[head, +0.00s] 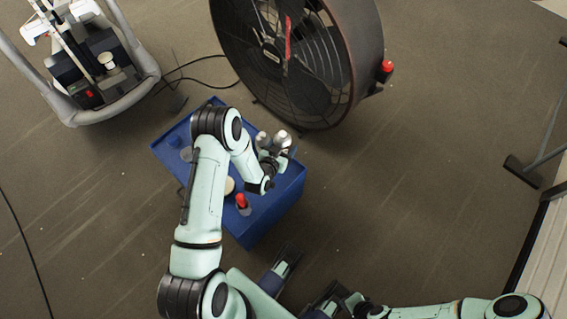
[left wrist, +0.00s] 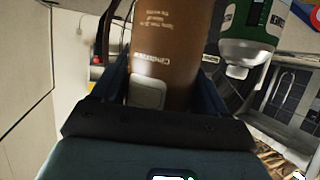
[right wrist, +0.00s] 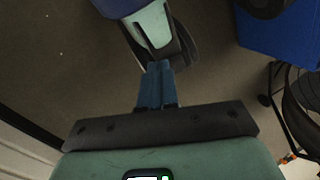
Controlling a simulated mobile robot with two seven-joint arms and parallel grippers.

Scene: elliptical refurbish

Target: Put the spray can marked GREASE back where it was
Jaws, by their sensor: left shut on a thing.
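My left gripper (head: 269,158) is shut on a brown can (left wrist: 165,45) with white print. The readable print does not show the word GREASE. A green and white can (left wrist: 250,25) is to its right in the left wrist view. In the head view two silvery can tops (head: 282,138) show by the left gripper, over the far right corner of a blue box (head: 268,218). I cannot tell whether the held can touches the box. My right gripper (right wrist: 160,85) is empty and shut, low in front of the box.
A red-topped item (head: 241,201) and a cream round item (head: 229,186) are on the box, partly near my left arm. A large drum fan (head: 350,45) stands just behind it. Open floor (head: 430,180) lies right.

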